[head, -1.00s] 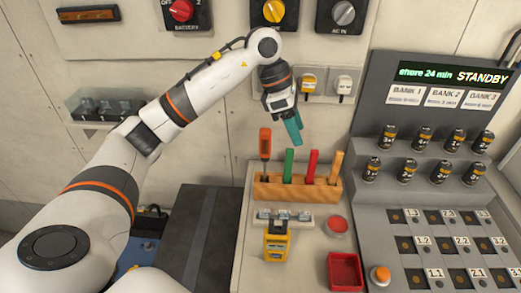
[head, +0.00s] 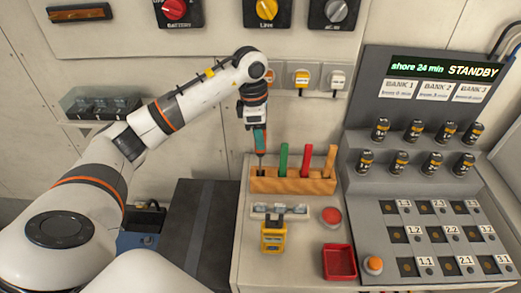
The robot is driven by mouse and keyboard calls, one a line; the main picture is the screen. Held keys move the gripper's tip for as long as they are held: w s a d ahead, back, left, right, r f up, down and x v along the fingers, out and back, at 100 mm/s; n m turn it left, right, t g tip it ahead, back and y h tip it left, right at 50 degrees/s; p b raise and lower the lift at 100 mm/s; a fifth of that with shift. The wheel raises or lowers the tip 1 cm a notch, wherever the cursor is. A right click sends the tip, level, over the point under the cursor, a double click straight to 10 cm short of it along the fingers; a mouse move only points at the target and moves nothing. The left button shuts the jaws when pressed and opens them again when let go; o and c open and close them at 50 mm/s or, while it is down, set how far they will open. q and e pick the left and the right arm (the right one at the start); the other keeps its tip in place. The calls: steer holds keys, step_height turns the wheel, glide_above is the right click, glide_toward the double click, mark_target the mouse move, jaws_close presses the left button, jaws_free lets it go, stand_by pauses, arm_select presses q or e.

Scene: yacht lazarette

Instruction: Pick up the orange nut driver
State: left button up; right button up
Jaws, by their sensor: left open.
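My right gripper is not in view.
Green (head: 283,160), red (head: 306,161) and orange-brown (head: 330,161) handles stand close to the right in the same rack. A yellow meter (head: 273,237), a red button (head: 331,215) and a red tray (head: 339,262) are in front. Wall plugs (head: 302,79) are behind.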

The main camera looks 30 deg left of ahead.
arm_select(q)
steer(key=shift+d+f, duration=0.1)
steer(key=shift+f, duration=1.25)
jaws_close()
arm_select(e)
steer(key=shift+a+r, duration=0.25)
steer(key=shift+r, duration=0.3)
arm_select(q)
steer(key=shift+r, duration=0.1)
step_height(320, 180, up, 9)
steer(key=shift+b, duration=1.1)
steer(key=shift+r, duration=0.5)
steer(key=c, duration=0.7)
jaws_free()
steer(key=shift+c, duration=0.2)
jaws_close()
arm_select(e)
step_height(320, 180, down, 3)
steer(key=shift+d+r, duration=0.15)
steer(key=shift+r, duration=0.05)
